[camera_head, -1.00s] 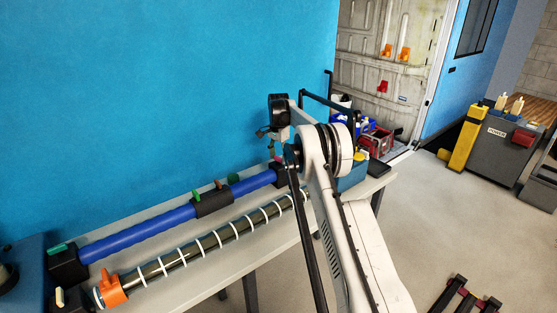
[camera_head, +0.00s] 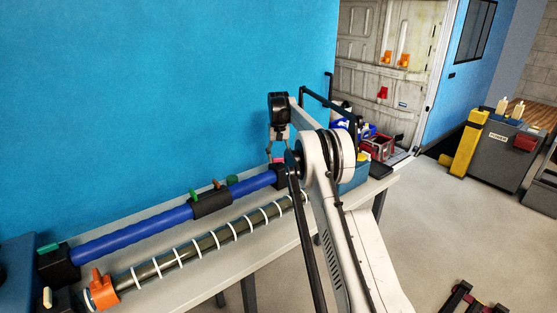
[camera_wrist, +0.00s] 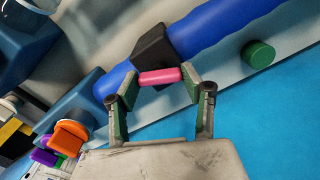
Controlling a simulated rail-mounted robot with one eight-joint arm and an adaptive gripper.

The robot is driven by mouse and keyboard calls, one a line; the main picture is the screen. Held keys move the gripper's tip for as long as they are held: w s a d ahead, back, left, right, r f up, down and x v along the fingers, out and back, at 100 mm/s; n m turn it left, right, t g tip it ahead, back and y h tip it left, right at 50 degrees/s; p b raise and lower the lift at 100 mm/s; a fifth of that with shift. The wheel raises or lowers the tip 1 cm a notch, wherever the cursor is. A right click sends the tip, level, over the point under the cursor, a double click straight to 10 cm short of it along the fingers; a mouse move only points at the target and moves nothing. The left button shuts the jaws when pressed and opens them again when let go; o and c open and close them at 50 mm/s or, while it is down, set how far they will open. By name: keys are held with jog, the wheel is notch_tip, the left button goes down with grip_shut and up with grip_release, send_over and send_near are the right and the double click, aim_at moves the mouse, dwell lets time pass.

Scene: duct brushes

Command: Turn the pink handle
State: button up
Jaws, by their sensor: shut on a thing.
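The pink handle (camera_wrist: 160,76) is a short bar beside a black block (camera_wrist: 153,47) on the blue duct (camera_wrist: 215,32) in the wrist view. My gripper (camera_wrist: 160,80) has its green-padded fingers at the two ends of the bar, shut on it lengthwise. In the head view my gripper (camera_head: 277,148) points down at the far end of the duct (camera_head: 130,238). Only a small bit of pink (camera_head: 277,158) shows there, and my arm hides part of that end.
A clear ringed tube (camera_head: 200,247) with an orange handle (camera_head: 103,284) lies in front of the duct on the grey table (camera_head: 225,273). Green handles stand along the duct. The blue wall (camera_head: 150,100) is close behind. Crates (camera_head: 378,147) stand beyond the table.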

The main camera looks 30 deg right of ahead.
aim_at(279, 158)
jog(key=shift+n+b, duration=0.3)
jog(key=shift+n, duration=1.9)
jog(key=o, duration=1.2)
jog(key=shift+c, duration=0.2)
jog(key=shift+r, duration=0.1)
notch_tip(279, 158, up, 12)
jog(key=shift+s, duration=0.1)
